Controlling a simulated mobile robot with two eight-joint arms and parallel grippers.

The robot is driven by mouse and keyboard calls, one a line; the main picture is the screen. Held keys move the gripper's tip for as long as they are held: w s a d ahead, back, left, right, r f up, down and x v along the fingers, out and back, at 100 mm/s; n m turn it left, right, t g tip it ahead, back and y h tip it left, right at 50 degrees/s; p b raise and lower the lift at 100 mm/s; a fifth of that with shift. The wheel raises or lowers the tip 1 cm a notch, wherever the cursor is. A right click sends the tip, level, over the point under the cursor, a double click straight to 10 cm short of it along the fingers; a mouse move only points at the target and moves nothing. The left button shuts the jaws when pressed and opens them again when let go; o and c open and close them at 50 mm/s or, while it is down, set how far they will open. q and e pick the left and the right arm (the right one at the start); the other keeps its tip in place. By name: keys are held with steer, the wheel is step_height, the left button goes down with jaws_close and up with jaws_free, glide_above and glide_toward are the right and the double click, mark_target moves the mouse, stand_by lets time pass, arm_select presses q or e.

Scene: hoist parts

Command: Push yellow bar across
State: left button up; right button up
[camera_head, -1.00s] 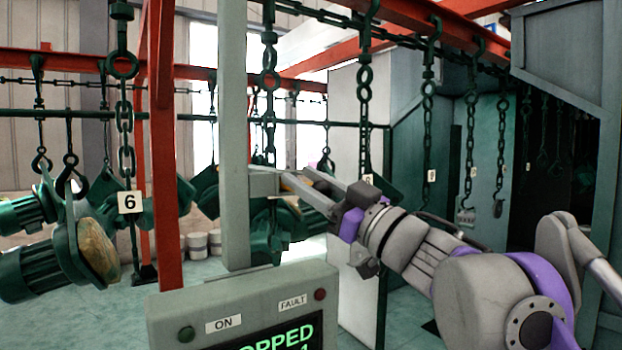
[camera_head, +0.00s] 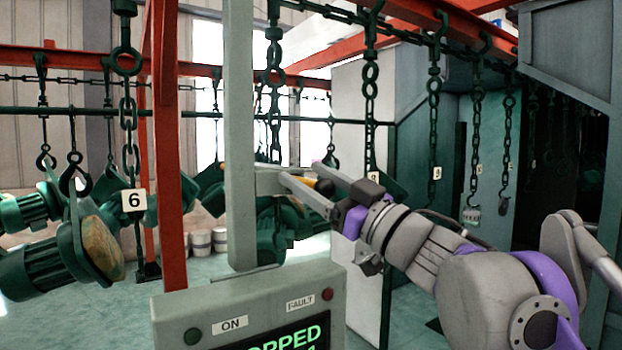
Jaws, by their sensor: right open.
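A small piece of the yellow bar (camera_head: 309,183) shows beside the grey post, at the end of a short grey bracket (camera_head: 269,181). A dark rounded end shows just right of the yellow. Most of the bar is hidden by my right gripper (camera_head: 301,174). The right gripper comes in from the right with its two fingers apart, and the yellow shows between them. I cannot tell whether a finger touches the bar. My left gripper is out of view.
A grey control box (camera_head: 245,312) with ON and FAULT labels stands below the grey post (camera_head: 240,130). A red upright (camera_head: 165,150) and hanging green hoists (camera_head: 55,260) are at left. Chains with hooks (camera_head: 433,120) hang behind my right arm.

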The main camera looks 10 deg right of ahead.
steer(key=shift+s+d+f, duration=0.25)
steer(key=b+v, duration=0.2)
steer(key=v, duration=0.7)
steer(key=shift+s, duration=0.15)
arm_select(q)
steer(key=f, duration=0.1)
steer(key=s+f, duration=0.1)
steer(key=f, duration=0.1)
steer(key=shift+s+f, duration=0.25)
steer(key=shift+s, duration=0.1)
arm_select(e)
steer(key=shift+s+d+f, duration=0.15)
steer(key=shift+s+d, duration=0.1)
steer(key=shift+s, duration=0.05)
